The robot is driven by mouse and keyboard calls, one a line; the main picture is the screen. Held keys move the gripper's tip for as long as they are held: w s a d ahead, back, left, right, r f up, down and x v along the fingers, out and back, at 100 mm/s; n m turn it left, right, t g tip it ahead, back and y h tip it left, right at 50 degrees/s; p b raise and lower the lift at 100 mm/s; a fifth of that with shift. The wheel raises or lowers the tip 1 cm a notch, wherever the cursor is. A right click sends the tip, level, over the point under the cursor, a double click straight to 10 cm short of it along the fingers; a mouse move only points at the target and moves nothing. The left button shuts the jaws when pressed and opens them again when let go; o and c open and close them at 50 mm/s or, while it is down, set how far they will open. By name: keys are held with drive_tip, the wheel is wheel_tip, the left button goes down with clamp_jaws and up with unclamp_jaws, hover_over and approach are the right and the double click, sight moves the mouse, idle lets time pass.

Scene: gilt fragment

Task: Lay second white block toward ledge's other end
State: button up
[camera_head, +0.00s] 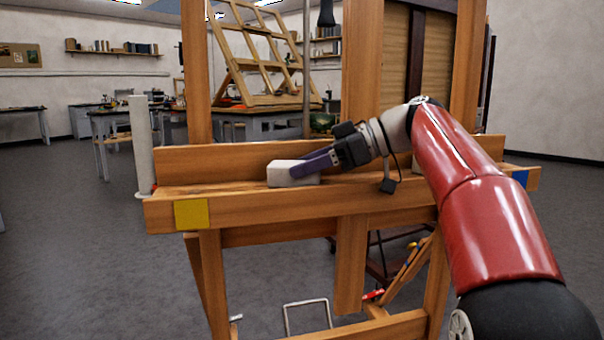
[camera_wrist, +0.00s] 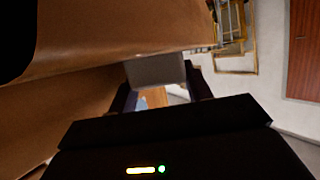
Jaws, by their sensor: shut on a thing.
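A white block (camera_head: 292,174) is at the wooden ledge (camera_head: 330,205), left of its middle and nearer the end with the yellow patch (camera_head: 192,214). My gripper (camera_head: 302,167) reaches in from the right with its purple fingers shut on this block. In the wrist view the block (camera_wrist: 155,70) is held between the fingertips and looks grey in shadow. The block is at the ledge's level; I cannot tell whether it rests fully on the wood.
A blue patch (camera_head: 520,178) marks the ledge's right end. A wooden back board (camera_head: 225,159) runs behind the ledge, and upright posts (camera_head: 362,70) rise behind it. A white cylinder post (camera_head: 141,145) stands beyond the left end. The ledge left of the block looks clear.

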drive_tip(key=o, duration=0.7)
drive_tip(key=shift+c, duration=0.2)
drive_tip(key=shift+r, duration=0.1)
drive_tip(key=p+v, duration=0.2)
drive_tip(key=v, duration=1)
drive_tip(key=shift+d, duration=0.1)
